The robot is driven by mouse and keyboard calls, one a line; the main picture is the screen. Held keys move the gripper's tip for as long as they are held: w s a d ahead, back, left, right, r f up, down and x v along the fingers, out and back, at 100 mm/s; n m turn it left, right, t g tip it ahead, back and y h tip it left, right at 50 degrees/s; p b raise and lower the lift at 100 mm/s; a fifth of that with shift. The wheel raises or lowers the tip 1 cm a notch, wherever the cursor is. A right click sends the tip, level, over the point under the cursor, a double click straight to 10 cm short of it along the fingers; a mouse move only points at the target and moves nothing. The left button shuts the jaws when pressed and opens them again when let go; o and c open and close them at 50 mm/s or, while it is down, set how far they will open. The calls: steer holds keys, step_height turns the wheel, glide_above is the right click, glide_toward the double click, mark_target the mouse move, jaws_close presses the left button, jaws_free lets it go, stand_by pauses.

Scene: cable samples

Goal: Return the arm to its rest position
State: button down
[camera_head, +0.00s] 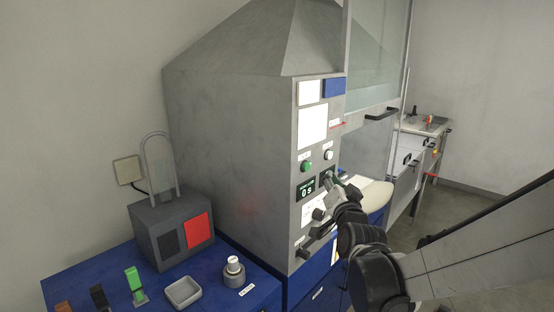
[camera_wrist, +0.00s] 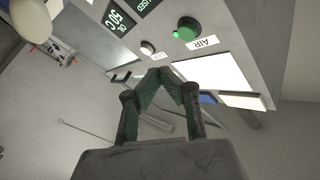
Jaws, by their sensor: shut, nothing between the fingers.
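My arm (camera_head: 450,265) reaches in from the lower right in the head view, toward the front panel of a grey fume hood (camera_head: 235,140). My gripper (camera_head: 328,180) is close in front of that panel, near its small displays. In the wrist view my gripper (camera_wrist: 160,76) is shut and empty, its fingertips together below a white knob (camera_wrist: 147,47) and a green knob (camera_wrist: 187,29). The fingertips appear apart from both knobs. Whether they touch any other part of the panel cannot be told.
A blue bench (camera_head: 85,275) at lower left holds a grey box with a red panel (camera_head: 200,229), a small tray (camera_head: 183,292), a round jar (camera_head: 234,272) and a green clip-like sample (camera_head: 135,284). The hood has a raised glass sash (camera_head: 375,45). Floor shows at right (camera_head: 480,205).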

steer(key=s+f+n+g+b, duration=0.2)
steer(key=s+f+g, duration=0.4)
steer(key=s, duration=1)
steer(key=s+a+f+n+g+b, duration=0.1)
steer(key=s+f+n+g+b, duration=0.2)
steer(key=s+f, duration=0.6)
steer(key=s+n+g, duration=0.2)
steer(key=s+g, duration=0.1)
steer(key=s, duration=0.3)
steer(key=shift+s+a+y, duration=0.15)
steer(key=shift+s+y, duration=0.15)
steer(key=shift+s, duration=0.1)
